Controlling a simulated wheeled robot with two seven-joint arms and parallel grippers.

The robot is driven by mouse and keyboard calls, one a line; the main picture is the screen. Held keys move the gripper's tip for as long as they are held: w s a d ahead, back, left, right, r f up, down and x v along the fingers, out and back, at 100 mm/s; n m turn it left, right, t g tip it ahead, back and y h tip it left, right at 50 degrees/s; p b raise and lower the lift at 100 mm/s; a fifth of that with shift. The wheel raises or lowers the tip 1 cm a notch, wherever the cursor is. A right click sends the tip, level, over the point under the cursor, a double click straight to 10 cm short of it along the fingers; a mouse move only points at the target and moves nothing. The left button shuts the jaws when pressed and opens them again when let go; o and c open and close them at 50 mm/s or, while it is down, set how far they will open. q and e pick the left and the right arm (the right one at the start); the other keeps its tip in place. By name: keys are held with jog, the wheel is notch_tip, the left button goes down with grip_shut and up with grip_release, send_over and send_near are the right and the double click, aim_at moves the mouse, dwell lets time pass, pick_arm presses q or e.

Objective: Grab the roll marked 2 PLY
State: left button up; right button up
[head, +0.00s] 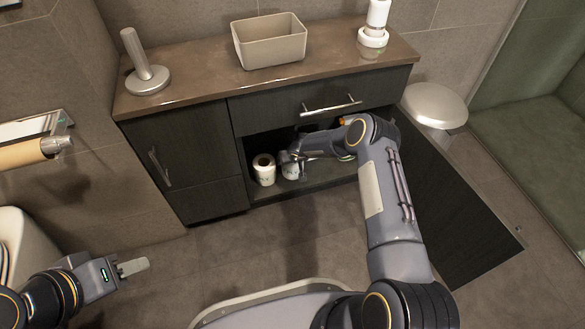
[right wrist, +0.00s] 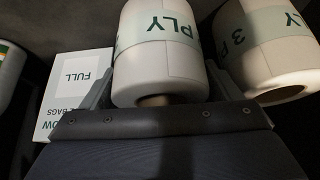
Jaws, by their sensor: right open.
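In the right wrist view a white roll with a green band reading PLY (right wrist: 158,60) stands between the two fingers of my right gripper (right wrist: 158,88). Its number is not readable. The fingers are open, one on each side. A second white roll marked 3 PLY (right wrist: 265,45) is to the right, just outside the right finger. In the head view my right gripper (head: 291,158) reaches into the open cabinet at a white roll (head: 291,172), partly covering it. Another white roll (head: 264,170) stands just left. My left gripper (head: 133,266) is low left, away from the cabinet; its finger gap is unclear.
A white box reading FULL and BAGS (right wrist: 75,85) stands left of the middle roll. A bin (head: 270,42) stands on the counter. Floor in front is clear.

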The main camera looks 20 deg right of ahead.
jog(key=shift+w+f, duration=0.25)
jog(key=shift+f, duration=0.15)
jog(key=shift+r, duration=0.1)
jog(key=c, duration=0.8)
jog(key=shift+o, duration=0.2)
